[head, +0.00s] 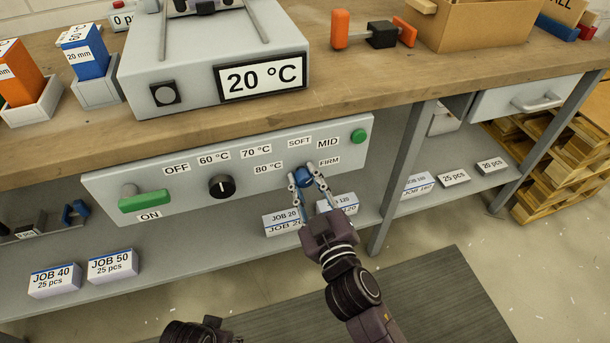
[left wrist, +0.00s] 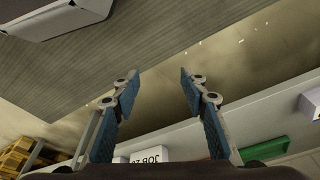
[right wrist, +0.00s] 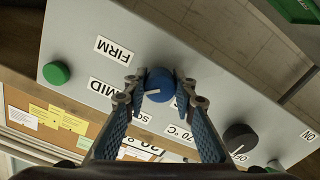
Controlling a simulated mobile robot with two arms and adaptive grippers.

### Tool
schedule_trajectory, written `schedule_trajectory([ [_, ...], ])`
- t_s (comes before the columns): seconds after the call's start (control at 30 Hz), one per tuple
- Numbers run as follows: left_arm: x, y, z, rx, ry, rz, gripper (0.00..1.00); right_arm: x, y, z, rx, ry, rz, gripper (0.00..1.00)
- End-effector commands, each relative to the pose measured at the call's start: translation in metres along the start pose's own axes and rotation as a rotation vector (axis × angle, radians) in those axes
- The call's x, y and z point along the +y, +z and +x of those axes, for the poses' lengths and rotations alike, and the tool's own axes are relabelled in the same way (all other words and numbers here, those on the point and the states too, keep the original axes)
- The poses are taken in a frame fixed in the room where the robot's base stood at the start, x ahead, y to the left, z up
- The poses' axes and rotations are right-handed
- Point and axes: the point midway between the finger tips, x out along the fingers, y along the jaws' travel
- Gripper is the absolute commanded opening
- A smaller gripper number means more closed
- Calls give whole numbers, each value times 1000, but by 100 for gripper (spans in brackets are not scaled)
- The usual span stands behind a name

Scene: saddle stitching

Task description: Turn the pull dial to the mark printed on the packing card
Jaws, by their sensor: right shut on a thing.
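The blue pull dial (head: 304,176) is at the right part of the grey control panel, among the labels SOFT, MID and FIRM. My right gripper (head: 306,183) is shut on it, a finger on each side. In the right wrist view the dial (right wrist: 160,84) shows a white pointer line directed roughly at the MID label (right wrist: 100,88). My left gripper (left wrist: 157,88) is open and empty in the left wrist view, away from the panel.
The panel (head: 330,135) also carries a black temperature knob (head: 221,186), a green switch (head: 145,201) and a green button (head: 358,136). Job boxes (head: 283,222) stand on the shelf just below my right gripper. The bench edge (head: 400,95) overhangs the panel.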

Motion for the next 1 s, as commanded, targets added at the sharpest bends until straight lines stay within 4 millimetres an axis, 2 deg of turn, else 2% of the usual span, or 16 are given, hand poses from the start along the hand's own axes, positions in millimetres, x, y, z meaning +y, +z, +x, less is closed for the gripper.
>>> schedule_trajectory([
  [0.3, 1, 4, 11, -6, 1, 1, 40, 0, -1, 0, 3, 1, -64, 0],
  [0.67, 1, 5, 11, -6, 1, 2, 40, 0, -1, 0, 3, 1, -67, 0],
  [0.7, 1, 5, 11, -6, 1, 2, 40, 0, -1, 0, 3, 1, -67, 28],
  [0.83, 1, 5, 11, -6, 1, 2, 40, 0, -1, 0, 3, 0, -66, 42],
  [1.0, 1, 5, 11, -6, 1, 2, 40, 0, -1, 0, 2, 0, -66, 43],
])
